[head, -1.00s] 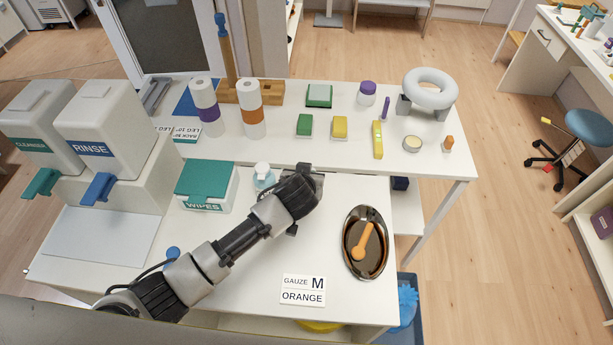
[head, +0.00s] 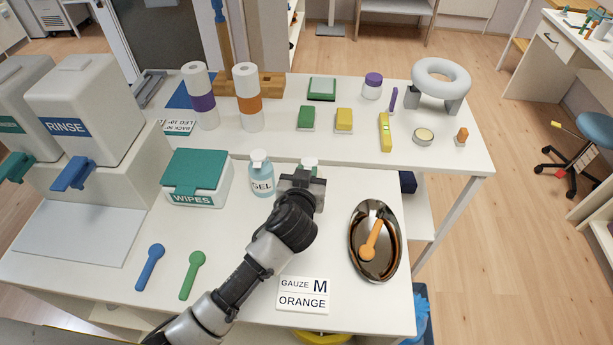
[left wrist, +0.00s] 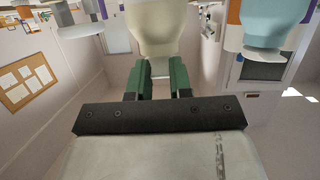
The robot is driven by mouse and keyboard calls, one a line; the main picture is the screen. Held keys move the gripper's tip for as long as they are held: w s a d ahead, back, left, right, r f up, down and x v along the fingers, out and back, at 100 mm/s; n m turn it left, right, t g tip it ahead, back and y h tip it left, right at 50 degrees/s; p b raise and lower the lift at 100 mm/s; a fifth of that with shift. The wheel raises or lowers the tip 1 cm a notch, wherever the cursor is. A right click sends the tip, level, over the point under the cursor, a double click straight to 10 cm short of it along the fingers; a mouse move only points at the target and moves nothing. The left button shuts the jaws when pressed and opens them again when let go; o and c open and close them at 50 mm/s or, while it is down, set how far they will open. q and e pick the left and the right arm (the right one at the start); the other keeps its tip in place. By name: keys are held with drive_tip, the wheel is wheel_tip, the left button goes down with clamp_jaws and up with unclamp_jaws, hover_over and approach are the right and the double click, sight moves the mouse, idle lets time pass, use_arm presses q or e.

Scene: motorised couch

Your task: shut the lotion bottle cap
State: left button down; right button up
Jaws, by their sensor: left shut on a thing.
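A cream, rounded body fills the top centre of the left wrist view; I take it for the lotion bottle (left wrist: 162,28). My left gripper (left wrist: 160,76) has its dark green fingers on both sides of this body's narrow lower part and is shut on it. In the head view the left gripper (head: 306,178) is over the front table, just right of the gel bottle (head: 262,180). It hides nearly all of the lotion bottle there. The cap cannot be made out, so I cannot tell whether it is open or shut. My right gripper is not in view.
A wipes box (head: 197,180) stands left of the gel bottle. A metal tray (head: 360,262) with an orange spoon (head: 371,241) lies right of my arm. Blue (head: 150,267) and green (head: 192,274) spoons and a gauze card (head: 303,294) lie in front.

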use_arm(q)
drive_tip(key=shift+f, duration=0.2)
drive_tip(key=c, duration=1)
unclamp_jaws()
drive_tip(key=shift+r, duration=0.1)
drive_tip(key=b+v, duration=0.2)
drive_tip(key=v, duration=0.8)
drive_tip(key=shift+s, duration=0.4)
drive_tip(key=shift+a+r, duration=0.1)
drive_tip(key=shift+r, duration=0.05)
